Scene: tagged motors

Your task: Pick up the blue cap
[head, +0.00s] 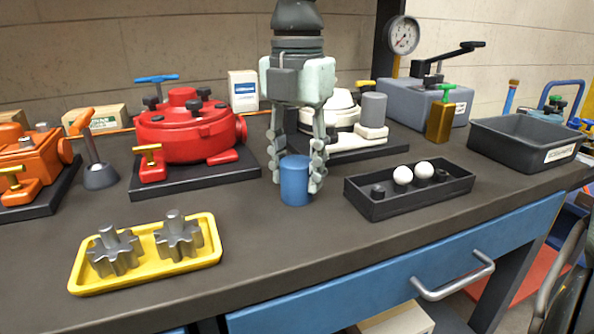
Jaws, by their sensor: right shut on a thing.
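The blue cap (295,184) is a short blue cylinder, upright near the middle of the bench in the head view. My right gripper (298,183) points straight down over it, with one finger on each side. The fingers are shut on the cap and hide parts of its sides. The cap's bottom is at or very close to the bench top; I cannot tell if there is a gap. My left gripper is not in view.
A yellow tray (146,284) with two grey gears stands front left. A black tray (408,208) with white balls is right of the cap. Behind are a red motor (188,133) and a white motor (318,121). A grey bin (518,150) stands at right.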

